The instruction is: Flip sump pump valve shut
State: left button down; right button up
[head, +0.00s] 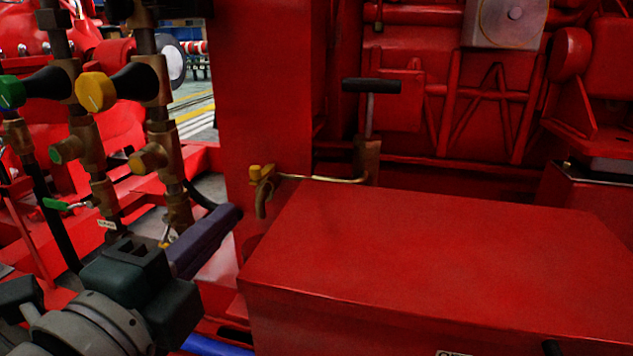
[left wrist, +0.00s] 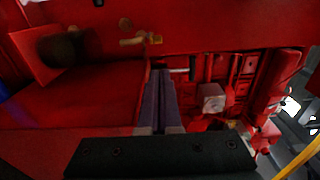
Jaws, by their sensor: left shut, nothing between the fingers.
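A small brass valve with a yellow handle (head: 262,174) sits at the edge of the red upright panel, just behind the red box. It also shows in the left wrist view as a brassy shape (left wrist: 138,40). A thin pipe runs from it to a taller fitting with a black T-shaped handle (head: 371,86). No label shows which one is the sump pump valve. My left gripper (head: 236,212) is shut and empty, in front of and below the yellow-handled valve, apart from it. Its purple fingers (left wrist: 160,84) lie together in the left wrist view. My right gripper is not in view.
A large red box (head: 430,245) fills the right foreground. Brass pipework with yellow (head: 95,92) and green (head: 11,92) knobs stands at the left, close to my left arm. A red upright panel (head: 262,85) rises behind the yellow-handled valve. Space above the box is free.

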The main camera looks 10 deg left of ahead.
aim_at(255, 182)
pick_arm(q)
jog(key=shift+w+d+b, duration=0.2)
jog(key=shift+w+b, duration=1.25)
jog(key=shift+w, duration=3.55)
jog(key=shift+a+h, duration=0.1)
jog(key=shift+h, duration=0.2)
jog(key=shift+a+m+h+p, duration=0.2)
jog(key=shift+m+h+p, duration=0.1)
jog(key=shift+m+h, duration=0.35)
jog(key=shift+s+a+m+g+h+p, duration=0.15)
jog(key=shift+m+g+h+p, duration=0.1)
jog(key=shift+m+h, duration=0.35)
jog(key=shift+w+a+m+g+h+p, duration=0.15)
jog(key=shift+m+g+h, duration=0.1)
jog(key=shift+h, duration=0.5)
